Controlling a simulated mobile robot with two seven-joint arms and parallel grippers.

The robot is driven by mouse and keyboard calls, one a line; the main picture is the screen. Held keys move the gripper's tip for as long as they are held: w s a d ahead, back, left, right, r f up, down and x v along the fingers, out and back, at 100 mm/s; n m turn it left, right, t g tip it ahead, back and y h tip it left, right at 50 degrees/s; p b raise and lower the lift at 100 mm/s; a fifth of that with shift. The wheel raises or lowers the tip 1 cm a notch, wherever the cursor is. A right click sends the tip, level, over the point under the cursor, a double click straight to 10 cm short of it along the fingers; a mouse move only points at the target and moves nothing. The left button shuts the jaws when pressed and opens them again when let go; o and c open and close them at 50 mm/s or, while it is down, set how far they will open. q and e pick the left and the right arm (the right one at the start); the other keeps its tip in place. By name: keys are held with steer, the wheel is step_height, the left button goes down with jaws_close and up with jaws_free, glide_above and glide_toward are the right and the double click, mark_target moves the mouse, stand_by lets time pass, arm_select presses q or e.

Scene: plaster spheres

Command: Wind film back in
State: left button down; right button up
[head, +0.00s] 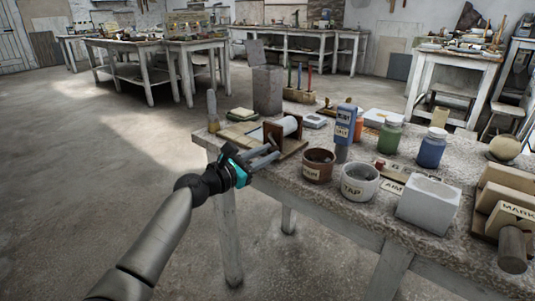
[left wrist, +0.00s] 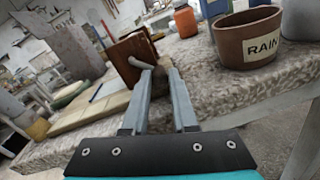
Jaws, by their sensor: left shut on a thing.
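A white film roll (head: 284,126) sits in a wooden holder (head: 292,146) at the near left corner of the workbench. A pale bluish sheet of film (head: 256,134) lies from the roll over a light board. My left gripper (head: 270,152) reaches in from the left at the holder's near side. In the left wrist view, its fingers (left wrist: 162,82) are shut on a small brownish handle (left wrist: 160,88), mostly hidden between them. The brown holder side (left wrist: 128,58) stands just beyond, with a pale rod (left wrist: 140,63) beside the fingertips. My right gripper is not seen.
A brown RAIN pot (left wrist: 255,38) stands right of the gripper. A white TAP pot (head: 359,182), a blue bottle-like box (head: 344,124) and a white block (head: 428,202) stand farther right. The floor left of the bench is clear.

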arm_select(q)
steer(key=shift+f, duration=0.1)
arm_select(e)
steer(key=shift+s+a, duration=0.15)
arm_select(q)
steer(key=c, duration=0.7)
jaws_free()
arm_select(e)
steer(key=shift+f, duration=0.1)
arm_select(q)
steer(key=shift+a, duration=0.1)
steer(key=shift+s+a, duration=0.15)
steer(key=shift+s, duration=0.05)
steer(key=p+v, duration=0.5)
steer(key=v, duration=0.9)
steer(key=shift+s+a, duration=0.15)
steer(key=shift+s, duration=0.15)
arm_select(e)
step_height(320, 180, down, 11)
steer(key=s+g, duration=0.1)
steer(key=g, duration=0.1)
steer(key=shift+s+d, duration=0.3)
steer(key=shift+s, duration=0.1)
